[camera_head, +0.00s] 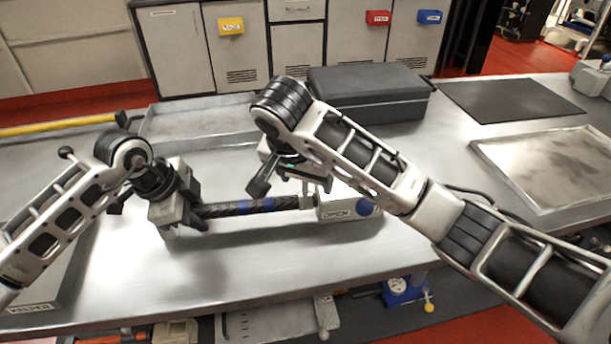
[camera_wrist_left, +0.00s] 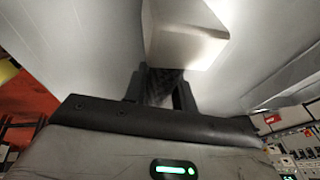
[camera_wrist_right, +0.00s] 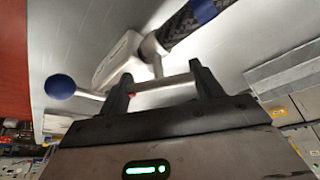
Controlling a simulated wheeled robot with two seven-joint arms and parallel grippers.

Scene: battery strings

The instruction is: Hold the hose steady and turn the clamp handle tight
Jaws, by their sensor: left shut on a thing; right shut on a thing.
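The dark hose (camera_head: 255,206) with blue bands lies level above the bench and runs right into a pale clamp block marked OPEN (camera_head: 338,206). The block's handle carries a blue ball knob (camera_head: 366,207), which also shows in the right wrist view (camera_wrist_right: 60,86). My left gripper (camera_head: 193,214) is shut on the hose near its left end. In the left wrist view, dark hose shows between the fingers, below a pale block (camera_wrist_left: 185,40). My right gripper (camera_wrist_right: 160,80) is shut on the pale clamp handle (camera_wrist_right: 165,84); in the head view my arm partly hides this.
A black case (camera_head: 370,95) stands behind my right arm. A dark mat (camera_head: 515,97) and a shallow metal tray (camera_head: 560,165) lie to the right. Another tray (camera_head: 190,128) lies behind the hose. The bench front (camera_head: 240,270) is clear.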

